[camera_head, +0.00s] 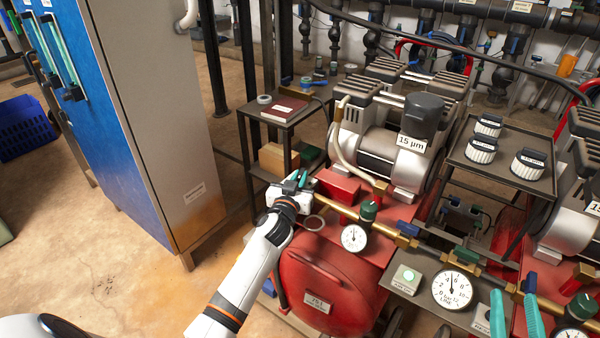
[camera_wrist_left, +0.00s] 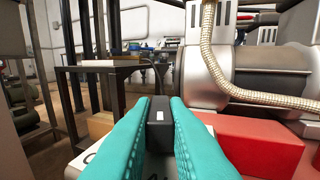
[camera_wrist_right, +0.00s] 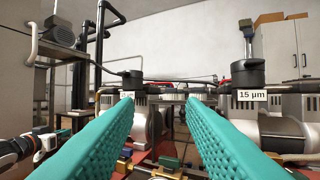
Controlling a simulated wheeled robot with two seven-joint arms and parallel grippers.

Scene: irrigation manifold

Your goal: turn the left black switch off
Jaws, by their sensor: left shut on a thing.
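The left black switch shows in the left wrist view as a dark upright block (camera_wrist_left: 158,118) with a small white mark. It sits between the teal fingers of my left gripper (camera_wrist_left: 158,135), which is shut on it. In the head view my left gripper (camera_head: 300,181) is at the left end of the brass pipe, above the red tank (camera_head: 325,285); the switch is largely hidden there, and its on or off position cannot be told. My right gripper (camera_head: 514,300) is open and empty at the lower right, beside the large line gauge (camera_head: 452,289).
A small gauge (camera_head: 354,238) and a green knob (camera_head: 369,210) sit on the brass pipe (camera_head: 340,209). A dark side table (camera_head: 303,112) and a blue cabinet (camera_head: 115,110) stand to the left. A compressor (camera_head: 380,150) is behind the pipe. Open floor lies at the left front.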

